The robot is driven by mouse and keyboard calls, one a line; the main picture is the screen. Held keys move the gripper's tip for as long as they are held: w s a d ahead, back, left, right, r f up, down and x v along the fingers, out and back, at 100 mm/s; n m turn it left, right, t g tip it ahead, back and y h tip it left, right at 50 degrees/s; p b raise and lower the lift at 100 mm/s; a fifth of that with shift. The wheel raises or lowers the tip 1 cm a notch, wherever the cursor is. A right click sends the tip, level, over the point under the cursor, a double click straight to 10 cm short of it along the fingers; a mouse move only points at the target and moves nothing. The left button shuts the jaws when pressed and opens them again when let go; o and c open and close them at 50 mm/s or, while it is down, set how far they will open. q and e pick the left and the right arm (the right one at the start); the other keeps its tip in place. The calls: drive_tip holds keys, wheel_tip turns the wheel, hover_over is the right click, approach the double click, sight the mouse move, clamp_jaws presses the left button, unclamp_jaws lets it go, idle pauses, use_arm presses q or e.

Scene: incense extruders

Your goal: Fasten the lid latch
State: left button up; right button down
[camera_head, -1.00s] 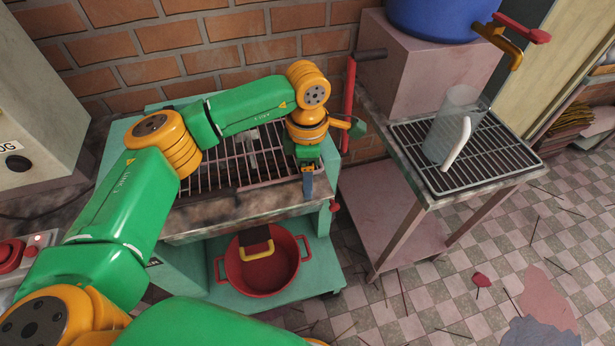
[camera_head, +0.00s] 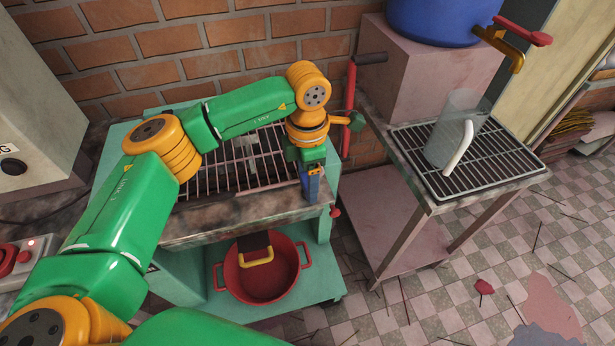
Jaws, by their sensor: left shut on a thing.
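The teal bench (camera_head: 185,262) has a wire grate (camera_head: 235,165) on top and a worn metal front strip (camera_head: 235,222). My left gripper (camera_head: 312,192) points down at the right front corner of this top, its blue fingers shut on a small part there. The part looks like the lid latch, but the fingers hide nearly all of it. A red knob (camera_head: 336,211) sticks out just right of the fingers. A yellow handle (camera_head: 257,258) on a dark plate hangs below the front strip. My right gripper is not in view.
A red pot (camera_head: 262,285) stands on the bench's lower shelf. To the right, a clear jug (camera_head: 455,135) stands on a rack table (camera_head: 470,192), near a blue tank (camera_head: 430,18) with a tap. A red upright bar (camera_head: 349,110) is close behind my left wrist.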

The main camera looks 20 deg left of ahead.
use_arm(q)
drive_tip(key=shift+r, duration=0.1)
drive_tip(key=o, duration=1.4)
drive_tip(key=shift+r, duration=0.3)
wheel_tip(320, 180, up, 6)
drive_tip(key=shift+r+b, duration=0.25)
drive_tip(key=shift+b, duration=0.35)
drive_tip(key=shift+f, duration=0.1)
